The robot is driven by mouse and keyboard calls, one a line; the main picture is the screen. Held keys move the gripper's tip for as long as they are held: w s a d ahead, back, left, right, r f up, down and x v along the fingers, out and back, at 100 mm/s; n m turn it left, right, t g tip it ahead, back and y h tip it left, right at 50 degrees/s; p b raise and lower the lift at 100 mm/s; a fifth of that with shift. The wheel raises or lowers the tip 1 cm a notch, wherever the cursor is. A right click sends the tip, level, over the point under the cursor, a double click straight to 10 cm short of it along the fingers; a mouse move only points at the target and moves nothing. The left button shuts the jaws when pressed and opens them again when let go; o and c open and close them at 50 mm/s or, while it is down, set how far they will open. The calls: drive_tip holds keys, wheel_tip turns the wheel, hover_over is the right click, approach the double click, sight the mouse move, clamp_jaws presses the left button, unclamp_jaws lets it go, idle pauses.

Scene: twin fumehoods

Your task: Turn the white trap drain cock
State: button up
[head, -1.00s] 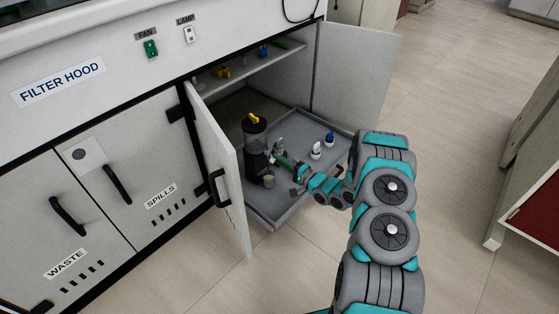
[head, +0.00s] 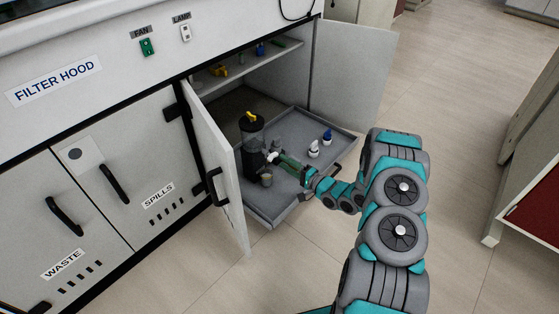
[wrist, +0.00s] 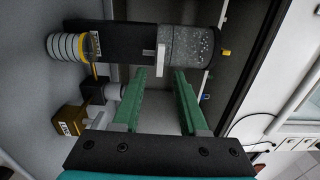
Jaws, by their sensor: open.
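The trap (head: 253,145) is a dark upright cylinder with a yellow top knob, standing on the grey pull-out tray; in the wrist view its black body (wrist: 130,45) lies sideways across the top. The white drain cock (wrist: 160,56) is a small pale bar on the trap's side, and it shows as a white spot in the head view (head: 272,157). My gripper (wrist: 160,73) is open, its two green fingers pointing at the trap. The cock appears between the fingertip lines in the wrist view. Whether the fingers reach around it I cannot tell.
The grey tray (head: 262,206) also holds a small cup (head: 267,179), a white bottle (head: 313,150) and a blue-capped bottle (head: 327,137). Open cabinet doors stand left (head: 222,165) and right (head: 352,75). A shelf (head: 215,82) lies above.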

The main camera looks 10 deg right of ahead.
drive_tip(key=shift+v, duration=1.85)
drive_tip(key=w+d+r+n+g+h, duration=0.4)
drive_tip(key=d+r+n+h, duration=0.1)
drive_tip(key=d+r+h, duration=0.15)
drive_tip(key=s+d+r+n+g+h, duration=0.1)
drive_tip(key=s+d+r+g+h, duration=0.25)
drive_tip(key=s+r+h, duration=0.4)
drive_tip(key=s+a+r+n+g+y, duration=0.1)
drive_tip(key=s+a+r+g, duration=0.2)
drive_tip(key=s, duration=1.1)
drive_tip(key=s+a+r+n+g+y, duration=0.1)
drive_tip(key=s+a+r, duration=0.5)
drive_tip(key=s, duration=0.8)
drive_tip(key=s+a+r+n+g+y, duration=0.1)
drive_tip(key=s+a+r+n+g, duration=0.2)
drive_tip(key=s, duration=1.2)
drive_tip(key=a+r+g, duration=0.2)
drive_tip(key=a, duration=0.2)
drive_tip(key=shift+a+r, duration=0.2)
